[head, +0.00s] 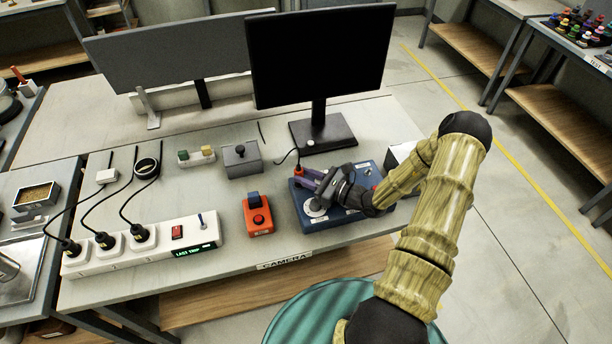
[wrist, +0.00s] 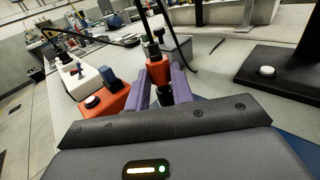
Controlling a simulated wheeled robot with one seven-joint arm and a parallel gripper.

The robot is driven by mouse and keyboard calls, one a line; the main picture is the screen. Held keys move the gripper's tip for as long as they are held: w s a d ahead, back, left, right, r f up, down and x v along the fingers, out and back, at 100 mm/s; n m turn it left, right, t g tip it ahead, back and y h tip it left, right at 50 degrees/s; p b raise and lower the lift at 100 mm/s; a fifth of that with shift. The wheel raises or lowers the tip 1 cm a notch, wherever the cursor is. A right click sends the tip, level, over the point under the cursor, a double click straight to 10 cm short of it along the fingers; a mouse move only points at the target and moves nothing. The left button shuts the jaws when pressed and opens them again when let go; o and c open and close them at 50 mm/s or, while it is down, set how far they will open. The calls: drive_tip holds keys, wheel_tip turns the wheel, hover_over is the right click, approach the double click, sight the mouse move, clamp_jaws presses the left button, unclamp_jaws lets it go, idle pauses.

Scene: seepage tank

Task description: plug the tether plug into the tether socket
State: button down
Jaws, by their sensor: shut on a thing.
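The tether plug, an orange-red piece with a dark top and a black cable, shows in the head view (head: 299,171) and the wrist view (wrist: 158,70). My gripper (head: 303,175) is shut on it; its purple fingers (wrist: 160,76) lie on either side of it. The plug is upright at the back left corner of a blue panel box (head: 311,224). A round grey fitting is on the front left of that box. I cannot pick out the tether socket; the plug and fingers may hide it. I cannot tell whether the plug touches the box.
An orange box with a button (head: 257,217) stands left of the blue box. A white power strip (head: 150,245) with several black plugs lies further left. A grey box (head: 242,160) and a monitor (head: 320,55) stand behind. Bare bench top lies between the strip and the grey box.

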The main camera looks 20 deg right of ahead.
drive_tip(key=shift+f+b, duration=0.3)
drive_tip(key=shift+f, duration=0.15)
idle(0.3)
drive_tip(key=shift+s+r, duration=0.1)
drive_tip(key=shift+r+p, duration=0.3)
drive_tip(key=shift+p, duration=0.15)
drive_tip(key=shift+a, duration=0.1)
idle(0.9)
drive_tip(key=shift+f, duration=0.3)
idle(0.4)
drive_tip(key=shift+f, duration=0.15)
drive_tip(key=shift+f, duration=0.15)
